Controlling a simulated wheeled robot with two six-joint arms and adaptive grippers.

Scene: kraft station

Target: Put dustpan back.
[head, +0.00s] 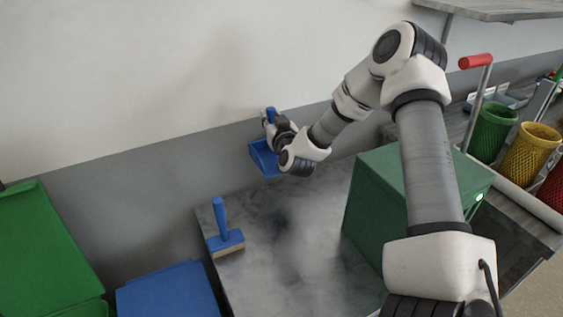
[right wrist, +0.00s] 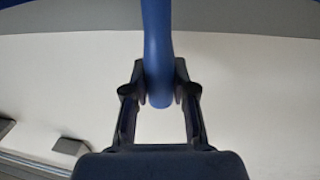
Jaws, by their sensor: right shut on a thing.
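The blue dustpan (head: 263,158) is in my right gripper (head: 270,122), near the wall above the back of the grey table in the head view. Its pan hangs below the fingers, and part of it is hidden by my wrist. In the right wrist view, the fingers of my right gripper (right wrist: 160,92) are shut on the dustpan's blue handle (right wrist: 157,50). A blue hand brush (head: 225,237) stands upright on the table's left side, bristles down. My left gripper is not in view.
A green box (head: 372,205) stands on the grey table (head: 290,275) under my right arm. Green, yellow and red mesh bins (head: 530,150) stand at the right. Green (head: 45,245) and blue (head: 165,292) containers are at the lower left. The table's middle is clear.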

